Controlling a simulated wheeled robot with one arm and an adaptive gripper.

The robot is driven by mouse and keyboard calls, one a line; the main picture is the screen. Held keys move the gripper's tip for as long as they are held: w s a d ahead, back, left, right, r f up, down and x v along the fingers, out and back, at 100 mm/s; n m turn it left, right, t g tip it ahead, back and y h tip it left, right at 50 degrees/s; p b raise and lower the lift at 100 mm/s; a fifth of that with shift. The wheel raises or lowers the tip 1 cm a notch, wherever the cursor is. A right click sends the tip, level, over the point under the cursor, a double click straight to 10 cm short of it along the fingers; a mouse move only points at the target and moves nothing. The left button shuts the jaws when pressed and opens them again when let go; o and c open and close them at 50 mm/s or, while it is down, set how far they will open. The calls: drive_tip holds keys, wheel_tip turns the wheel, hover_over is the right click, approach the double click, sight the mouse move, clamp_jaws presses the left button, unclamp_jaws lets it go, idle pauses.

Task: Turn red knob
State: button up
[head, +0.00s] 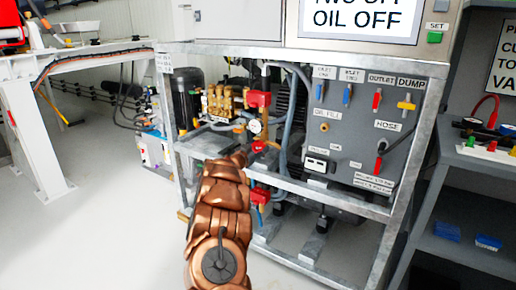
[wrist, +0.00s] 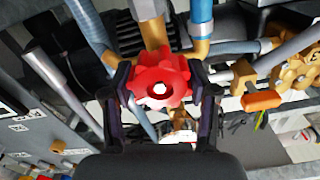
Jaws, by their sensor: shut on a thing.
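The red knob (wrist: 158,84) is a lobed wheel with a pale centre, in the middle of the wrist view. My gripper (wrist: 162,92) has one dark finger on each side of it, and the fingers are closed against its rim. In the head view my copper-coloured arm reaches into the pump frame. My gripper (head: 243,153) there is mostly hidden by the arm, close to red parts beside the gauge. Which of those red parts is the held knob is hard to tell.
A metal frame (head: 325,205) surrounds the pump. A pressure gauge (head: 255,126) and blue hoses are close to my gripper. A grey panel (head: 345,135) with small valve handles stands at the right. In the wrist view an orange handle (wrist: 262,100) lies right of the knob.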

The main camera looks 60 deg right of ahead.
drive_tip(key=m, duration=0.4)
drive_tip(key=shift+f, duration=0.1)
drive_tip(key=m+b, duration=0.2)
drive_tip(key=m, duration=0.2)
drive_tip(key=shift+f, duration=0.1)
drive_tip(key=m+b, duration=0.3)
drive_tip(key=m, duration=0.1)
drive_tip(key=shift+f, duration=0.1)
drive_tip(key=shift+m+b, duration=1.3)
drive_tip(key=shift+m, duration=0.8)
drive_tip(key=o, duration=1.2)
drive_tip(key=shift+r, duration=0.2)
drive_tip(key=shift+c, duration=0.2)
drive_tip(key=shift+a, duration=0.15)
drive_tip(key=a, duration=1.1)
drive_tip(key=shift+s+a, duration=0.35)
